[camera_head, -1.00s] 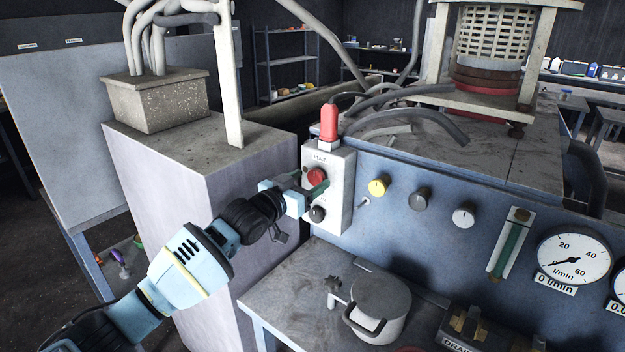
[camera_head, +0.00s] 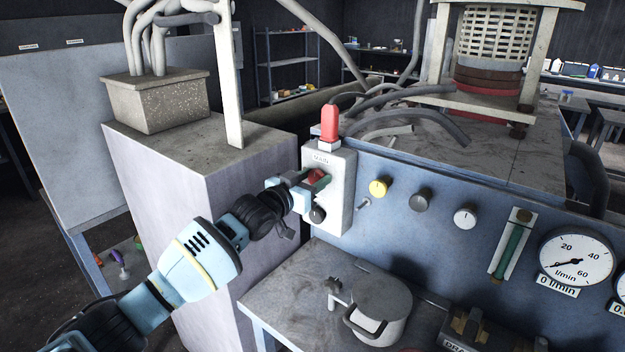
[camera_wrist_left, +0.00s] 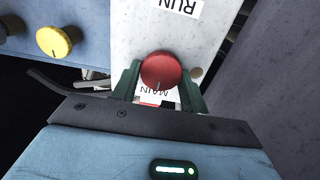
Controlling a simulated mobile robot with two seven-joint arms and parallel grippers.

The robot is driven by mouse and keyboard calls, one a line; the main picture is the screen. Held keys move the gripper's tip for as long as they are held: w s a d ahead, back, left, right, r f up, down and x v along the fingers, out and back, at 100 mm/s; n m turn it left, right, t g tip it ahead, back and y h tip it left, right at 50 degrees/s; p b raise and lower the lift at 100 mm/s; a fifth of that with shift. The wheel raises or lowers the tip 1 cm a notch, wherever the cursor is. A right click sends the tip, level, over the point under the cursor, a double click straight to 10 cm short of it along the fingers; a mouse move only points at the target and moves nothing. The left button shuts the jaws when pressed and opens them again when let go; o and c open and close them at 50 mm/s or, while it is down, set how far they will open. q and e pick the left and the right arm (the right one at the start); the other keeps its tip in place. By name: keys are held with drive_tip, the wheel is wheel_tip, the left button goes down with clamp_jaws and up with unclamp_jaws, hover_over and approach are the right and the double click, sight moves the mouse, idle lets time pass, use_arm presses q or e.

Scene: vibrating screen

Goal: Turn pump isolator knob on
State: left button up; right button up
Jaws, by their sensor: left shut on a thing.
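A round red knob (camera_head: 318,175) sits on the white switch box (camera_head: 342,190), under a label reading MAIN. It also shows in the left wrist view (camera_wrist_left: 161,70), with a short pale mark on its edge toward the gripper. My left gripper (camera_head: 313,184) is at the box front. In the wrist view its green fingers stand on either side of the red knob, shut on it. The fingers partly hide the knob in the head view. A black knob (camera_head: 317,214) is lower on the same box. My right gripper is not in view.
Yellow (camera_head: 379,187), black and white knobs line the blue panel to the right, with a flow gauge (camera_head: 576,258). A grey pot (camera_head: 381,303) stands on the bench below. A grey cabinet (camera_head: 215,195) is close on the left.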

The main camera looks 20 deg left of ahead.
use_arm(q)
drive_tip(key=shift+n, duration=0.3)
drive_tip(key=n, duration=0.3)
drive_tip(key=shift+p, duration=0.35)
drive_tip(key=n, duration=0.5)
drive_tip(key=shift+a+f+n, duration=0.1)
drive_tip(key=shift+a+n, duration=0.05)
drive_tip(key=shift+n, duration=0.25)
drive_tip(key=n+p, duration=0.1)
drive_tip(key=n, duration=0.3)
drive_tip(key=shift+n, duration=0.3)
drive_tip(key=n, duration=0.3)
drive_tip(key=shift+w+f+n+p, duration=0.1)
drive_tip(key=shift+n+p, duration=0.2)
drive_tip(key=shift+p, duration=0.1)
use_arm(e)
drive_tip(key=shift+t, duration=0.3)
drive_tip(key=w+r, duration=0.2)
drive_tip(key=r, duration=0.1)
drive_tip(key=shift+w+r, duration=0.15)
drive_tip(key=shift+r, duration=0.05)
use_arm(q)
drive_tip(key=shift+f+n, duration=0.1)
drive_tip(key=shift+n, duration=0.2)
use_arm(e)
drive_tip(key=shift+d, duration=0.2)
use_arm(q)
drive_tip(key=o, duration=1)
drive_tip(key=shift+a, duration=0.1)
